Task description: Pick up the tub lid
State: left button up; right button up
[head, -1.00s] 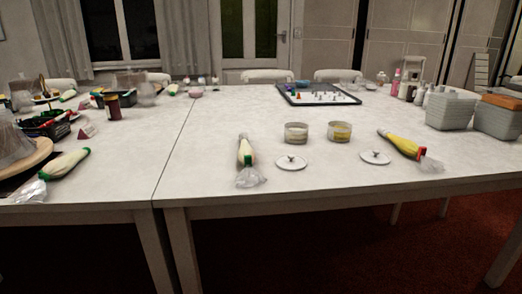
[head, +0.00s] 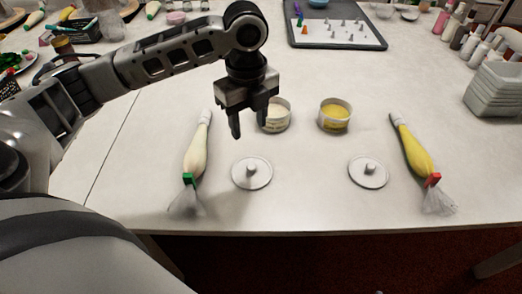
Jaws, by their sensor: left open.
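Two round white lids with a small knob lie flat on the table: the left lid (head: 252,173) and the right lid (head: 368,172). Behind them stand two open tubs, one with pale cream content (head: 277,117) and one with yellow content (head: 334,115). My left gripper (head: 251,128) is open and empty, pointing down above the table. In the picture it is just above the left lid and partly covers the cream tub. My right gripper is not in view.
A piping bag with pale content (head: 198,154) lies left of the lids, and a yellow one (head: 415,150) lies right. A tray with small nozzles (head: 338,37) is at the back. Grey containers (head: 496,90) stand at right. The table between the lids is clear.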

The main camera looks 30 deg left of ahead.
pick_arm(q)
send_over(251, 166)
jog(key=f, duration=0.8)
jog(key=shift+s+d+f+b, duration=0.1)
jog(key=shift+s+f+b, duration=0.05)
jog(key=shift+s+b, duration=0.2)
jog(key=shift+w+f, duration=0.2)
jog(key=shift+f, duration=1.25)
jog(key=shift+w+f, duration=0.2)
jog(key=shift+f, duration=1.25)
grip_shut()
